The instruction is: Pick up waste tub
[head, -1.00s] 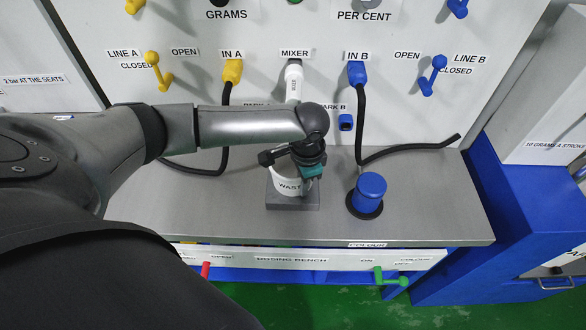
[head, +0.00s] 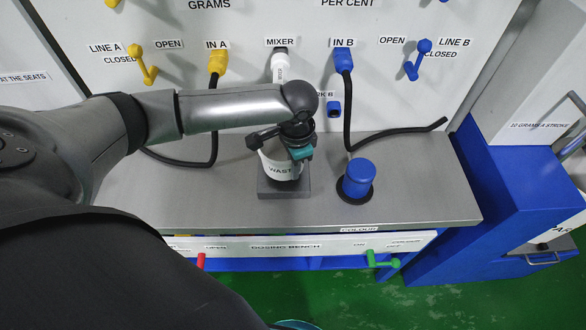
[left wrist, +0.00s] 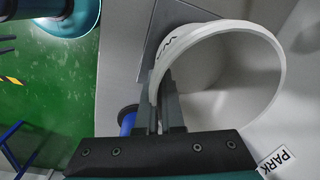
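The white waste tub (head: 280,168) is at the grey square stand (head: 284,193) on the bench, tilted slightly. It seems raised a little off the stand, though its underside is hidden. My left gripper (head: 288,148) is at the tub's upper right rim. In the left wrist view the tub (left wrist: 262,50) is open-topped and looks empty. There the fingers of my left gripper (left wrist: 160,100) are closed with the tub wall between them. My right gripper is not in view.
A blue capped container (head: 359,178) stands on a dark round base right of the tub. Black hoses run from the yellow IN A (head: 217,62) and blue IN B (head: 343,62) fittings. The white MIXER spout (head: 280,68) is behind the tub. The bench's front left (head: 180,205) is clear.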

